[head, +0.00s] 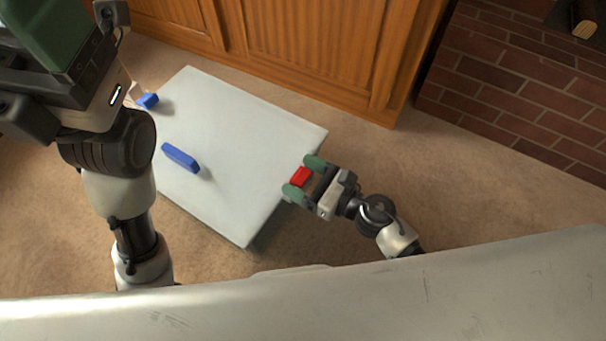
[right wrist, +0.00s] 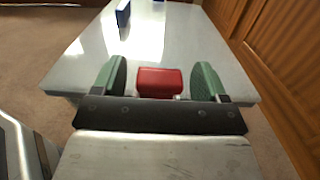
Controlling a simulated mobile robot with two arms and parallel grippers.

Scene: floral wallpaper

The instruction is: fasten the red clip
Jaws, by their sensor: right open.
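The red clip (head: 300,177) is a small red block at the right edge of the white table. My right gripper (head: 304,178) is open, with one green finger on each side of the clip. In the right wrist view the red clip (right wrist: 160,81) lies between the green fingers of the right gripper (right wrist: 160,78), with a narrow gap at each side. What the clip rests on is partly hidden by the gripper. My left gripper (head: 48,32) is raised close to the camera at the upper left, cut off by the frame; its jaw opening is not clear.
The white table (head: 245,130) carries a blue bar (head: 180,158) and a smaller blue block (head: 148,101) at its far left corner. A wooden cabinet (head: 300,50) stands behind, a brick wall (head: 520,95) at right. The table's middle is clear.

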